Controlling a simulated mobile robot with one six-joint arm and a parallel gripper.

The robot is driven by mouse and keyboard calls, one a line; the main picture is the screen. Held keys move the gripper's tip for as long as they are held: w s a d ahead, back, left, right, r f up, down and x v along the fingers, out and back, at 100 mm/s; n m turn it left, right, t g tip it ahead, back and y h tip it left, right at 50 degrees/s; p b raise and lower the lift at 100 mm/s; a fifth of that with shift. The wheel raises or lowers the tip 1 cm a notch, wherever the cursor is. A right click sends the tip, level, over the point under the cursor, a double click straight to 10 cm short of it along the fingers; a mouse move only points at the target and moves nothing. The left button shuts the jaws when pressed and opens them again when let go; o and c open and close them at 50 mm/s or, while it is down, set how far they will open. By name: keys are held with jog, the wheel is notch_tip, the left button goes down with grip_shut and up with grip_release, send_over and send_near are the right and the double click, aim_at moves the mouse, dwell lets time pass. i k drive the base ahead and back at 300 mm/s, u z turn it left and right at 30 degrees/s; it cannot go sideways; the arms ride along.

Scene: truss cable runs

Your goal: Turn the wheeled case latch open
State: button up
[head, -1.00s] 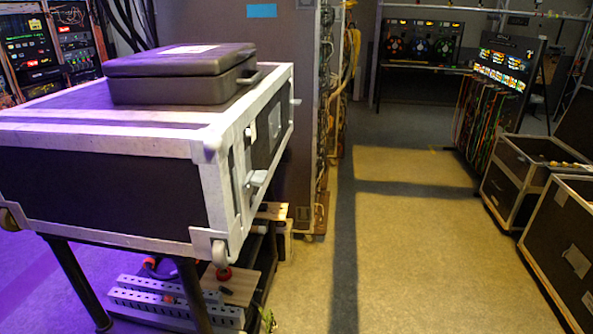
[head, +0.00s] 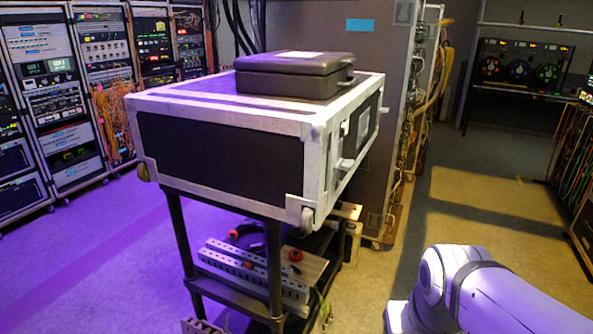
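The wheeled case (head: 220,155) is a black flight case with pale metal edging, resting on a dark stand in the head view. A small wheel (head: 307,217) sits at its lower near corner. Its right-hand face is seen at a steep angle and carries pale hardware, with a latch-like piece (head: 345,165) sticking out; how it is turned is too small to tell. A closed dark box (head: 295,75) lies on top of the case. Part of my arm shows at the lower right, to the right of the case. My gripper is outside the view.
The stand's lower shelf holds a pale power strip (head: 245,268) and cables. Equipment racks (head: 65,120) line the left wall. A tall grey cabinet (head: 345,45) stands close behind the case. Open floor (head: 470,215) lies to its right.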

aim_at(347, 164)
jog(key=u, duration=0.25)
jog(key=i, duration=1)
jog(key=u, duration=0.1)
jog(key=k, duration=0.55)
jog(key=u, duration=0.75)
jog(key=k, duration=1.1)
jog(key=z, duration=0.45)
jog(key=i, duration=0.95)
jog(key=z, duration=0.05)
